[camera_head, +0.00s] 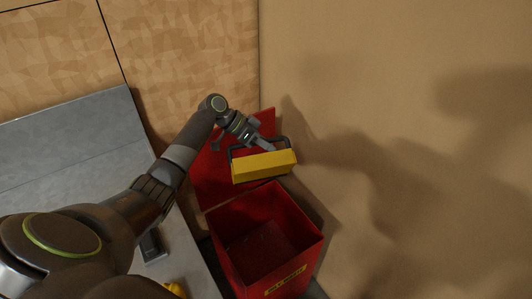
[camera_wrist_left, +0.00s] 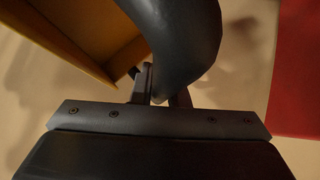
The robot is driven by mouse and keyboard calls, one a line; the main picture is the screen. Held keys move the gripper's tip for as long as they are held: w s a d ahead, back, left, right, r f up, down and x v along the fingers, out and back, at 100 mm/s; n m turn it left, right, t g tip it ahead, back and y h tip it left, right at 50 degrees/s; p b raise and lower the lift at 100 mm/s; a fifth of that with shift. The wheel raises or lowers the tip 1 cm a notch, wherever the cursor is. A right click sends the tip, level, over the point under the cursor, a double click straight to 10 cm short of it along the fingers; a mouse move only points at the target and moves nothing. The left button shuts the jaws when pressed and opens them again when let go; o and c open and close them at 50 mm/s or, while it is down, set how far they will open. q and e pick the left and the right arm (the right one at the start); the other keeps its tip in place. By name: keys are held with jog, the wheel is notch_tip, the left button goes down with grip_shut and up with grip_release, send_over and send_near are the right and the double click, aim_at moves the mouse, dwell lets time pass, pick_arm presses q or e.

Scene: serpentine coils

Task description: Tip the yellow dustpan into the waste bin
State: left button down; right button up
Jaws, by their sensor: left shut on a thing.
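The yellow dustpan (camera_head: 264,166) hangs in the air at the rear edge of the red waste bin (camera_head: 301,262), in front of its raised lid. My left gripper (camera_head: 266,146) is shut on the dustpan's dark handle. In the left wrist view the dark handle (camera_wrist_left: 183,40) sits between the fingers, with the yellow pan (camera_wrist_left: 75,35) at upper left. The bin's mouth is open and its inside looks dark red; I see no contents for sure. What lies in the dustpan is hidden. My right gripper is not in view.
The bin's red lid (camera_head: 215,168) stands open behind it. A grey counter (camera_head: 75,140) lies on the left, with a small dark object (camera_head: 152,245) and a yellow thing (camera_head: 176,289) near its edge. A plain tan wall (camera_head: 430,60) closes off the right.

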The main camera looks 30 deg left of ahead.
pick_arm(q)
notch_tip(320, 180, down, 5)
jog(key=shift+s+r, duration=0.15)
dwell(0.5)
jog(key=shift+r, duration=0.1)
dwell(0.5)
notch_tip(320, 180, up, 6)
jog(key=p, duration=0.4)
jog(key=shift+p, duration=0.35)
jog(key=shift+d, duration=0.1)
jog(key=shift+s, duration=0.15)
